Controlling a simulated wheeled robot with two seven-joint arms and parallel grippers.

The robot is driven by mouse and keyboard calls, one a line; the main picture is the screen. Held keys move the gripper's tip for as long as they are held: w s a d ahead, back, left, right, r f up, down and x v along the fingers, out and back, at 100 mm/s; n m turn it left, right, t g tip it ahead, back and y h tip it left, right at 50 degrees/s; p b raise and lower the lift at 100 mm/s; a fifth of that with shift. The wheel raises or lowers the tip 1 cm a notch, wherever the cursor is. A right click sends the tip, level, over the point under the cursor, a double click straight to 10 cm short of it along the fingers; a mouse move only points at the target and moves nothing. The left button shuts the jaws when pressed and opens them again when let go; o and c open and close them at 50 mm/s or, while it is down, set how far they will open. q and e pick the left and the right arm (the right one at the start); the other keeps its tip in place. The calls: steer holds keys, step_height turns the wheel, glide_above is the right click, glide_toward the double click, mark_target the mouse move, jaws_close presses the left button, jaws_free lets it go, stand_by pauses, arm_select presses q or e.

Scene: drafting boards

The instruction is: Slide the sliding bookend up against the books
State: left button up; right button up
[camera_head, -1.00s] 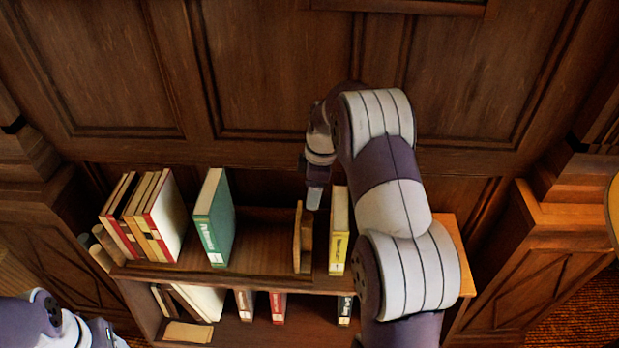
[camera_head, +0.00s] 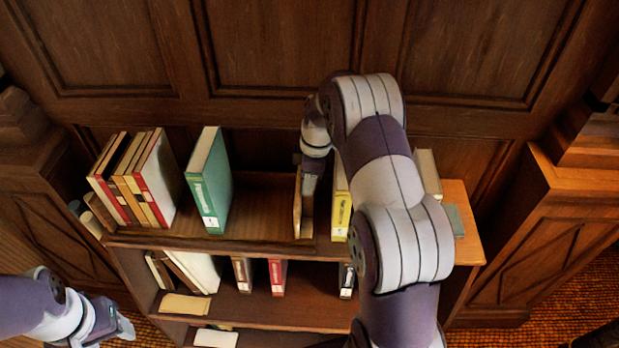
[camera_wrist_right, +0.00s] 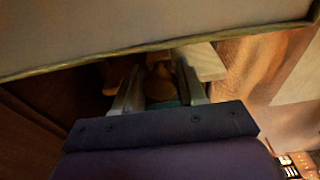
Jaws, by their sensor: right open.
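The sliding bookend (camera_head: 298,208), an upright wooden plate, stands on the top shelf right of the tall green book (camera_head: 209,188). A bare gap separates them. A leaning group of red, cream and tan books (camera_head: 137,182) stands at the shelf's left end. My right gripper (camera_head: 310,186) is open and low, close at the bookend's right side, left of a yellow book (camera_head: 341,212); contact is unclear. In the right wrist view, its spread fingers (camera_wrist_right: 158,92) have a brownish thing between them. My left gripper (camera_head: 120,327) is at lower left, its jaw opening unclear.
A broad pale surface crosses the top of the right wrist view, very near the gripper. More books (camera_head: 276,276) stand on the lower shelf (camera_head: 325,284). My right arm hides part of the top shelf's right side. A panelled wall (camera_head: 280,60) rises behind.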

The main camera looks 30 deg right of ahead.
steer(key=c, duration=0.7)
steer(key=shift+o, duration=0.2)
steer(key=shift+a, duration=0.1)
steer(key=shift+w+a, duration=0.55)
steer(key=shift+a, duration=0.25)
steer(key=shift+w+a, duration=0.5)
steer(key=shift+a, duration=0.35)
steer(key=shift+w+a, duration=0.55)
steer(key=shift+a, duration=0.35)
steer(key=shift+w+a, duration=0.55)
steer(key=shift+a, duration=0.25)
steer(key=shift+w+a, duration=0.5)
steer(key=shift+a, duration=0.35)
steer(key=shift+w+a, duration=0.55)
steer(key=shift+a, duration=0.25)
steer(key=w+a, duration=0.3)
steer(key=a, duration=0.2)
steer(key=shift+p, duration=0.3)
steer(key=shift+w+a+r, duration=0.1)
steer(key=shift+a, duration=0.05)
